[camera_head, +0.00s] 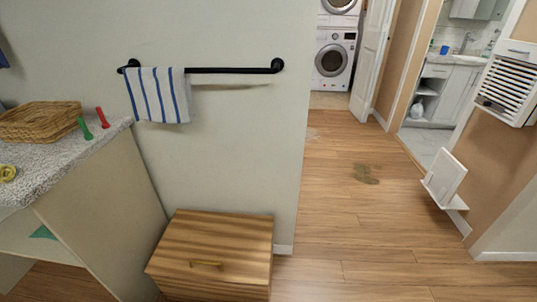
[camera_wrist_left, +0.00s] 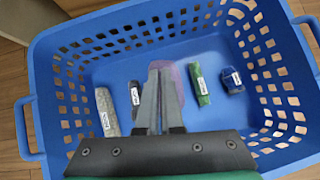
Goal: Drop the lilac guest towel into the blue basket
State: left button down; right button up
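The blue basket (camera_wrist_left: 50,110) fills most of the left wrist view, seen from above. A lilac piece of cloth (camera_wrist_left: 183,78) shows behind and around my left fingertips, partly hidden by them, and looks to be at the basket floor. My left gripper (camera_wrist_left: 160,72) points down into the basket with its fingers close together. I see no towel clearly pinched between them, though the contact is hidden. Neither gripper nor the basket shows in the head view.
In the basket lie a grey roll (camera_wrist_left: 107,112), a dark item (camera_wrist_left: 135,98), a green roll (camera_wrist_left: 199,85) and a dark blue roll (camera_wrist_left: 232,80). The head view shows a striped towel (camera_head: 158,97) on a black rail (camera_head: 232,70), a wooden cabinet (camera_head: 225,235) and a counter with a wicker basket (camera_head: 40,120).

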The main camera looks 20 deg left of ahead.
pick_arm(q)
jog(key=shift+c, duration=1.9)
grip_release()
jog(key=shift+o, duration=0.2)
jog(key=o, duration=0.3)
jog(key=shift+o, duration=0.2)
notch_tip(320, 180, up, 6)
jog(key=s+g+p, duration=0.2)
jog(key=g+p, duration=0.2)
jog(key=p, duration=1.1)
jog(key=shift+d+g+h, duration=0.15)
jog(key=shift+g+h, duration=0.15)
jog(key=shift+s+p, duration=0.15)
jog(key=shift+p, duration=0.15)
